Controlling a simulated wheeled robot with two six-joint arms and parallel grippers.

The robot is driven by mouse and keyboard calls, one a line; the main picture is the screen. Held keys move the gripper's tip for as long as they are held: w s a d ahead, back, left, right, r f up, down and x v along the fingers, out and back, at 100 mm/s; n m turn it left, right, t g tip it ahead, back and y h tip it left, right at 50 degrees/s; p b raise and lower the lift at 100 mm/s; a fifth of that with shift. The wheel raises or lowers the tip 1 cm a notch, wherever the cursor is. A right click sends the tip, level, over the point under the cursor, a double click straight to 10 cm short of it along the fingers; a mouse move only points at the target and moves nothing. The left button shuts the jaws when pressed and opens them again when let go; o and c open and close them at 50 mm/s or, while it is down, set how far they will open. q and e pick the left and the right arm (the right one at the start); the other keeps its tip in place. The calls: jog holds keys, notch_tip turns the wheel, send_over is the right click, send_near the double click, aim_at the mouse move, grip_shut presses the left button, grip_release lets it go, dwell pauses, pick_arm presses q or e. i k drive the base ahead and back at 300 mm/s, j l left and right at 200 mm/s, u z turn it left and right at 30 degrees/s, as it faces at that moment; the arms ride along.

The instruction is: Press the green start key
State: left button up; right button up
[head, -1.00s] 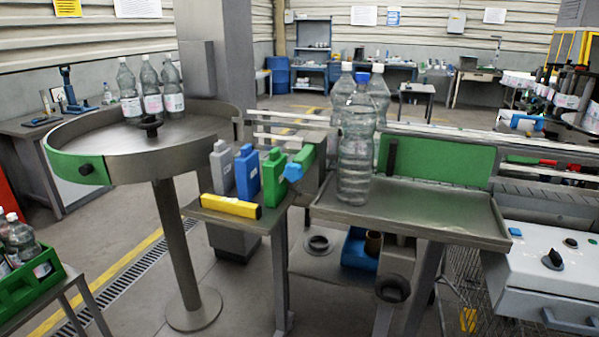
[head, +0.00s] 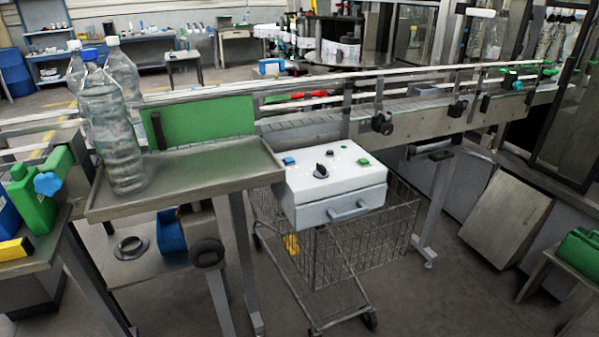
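The green start key (head: 363,162) is a small green square on the sloped top of a white control box (head: 335,182). It sits toward the right back of that top. A black rotary knob (head: 321,171) is left of it, a blue key (head: 289,161) is at the left edge, and a small dark button is near the middle back. The box has a drawer-like front with a grey handle. Neither of my grippers shows in the head view.
A wire trolley (head: 340,245) stands around and below the box. Left of it is a metal tray table (head: 215,178) with several clear bottles (head: 112,130). A conveyor (head: 420,115) runs behind. Open floor lies in front and to the right.

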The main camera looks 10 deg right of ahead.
aim_at(363, 161)
jog(key=i+l+z, duration=0.2)
jog(key=i, duration=0.25)
jog(key=i+l+z, duration=0.15)
jog(key=i, duration=0.3)
jog(key=i+l+z, duration=0.2)
jog(key=i, duration=0.3)
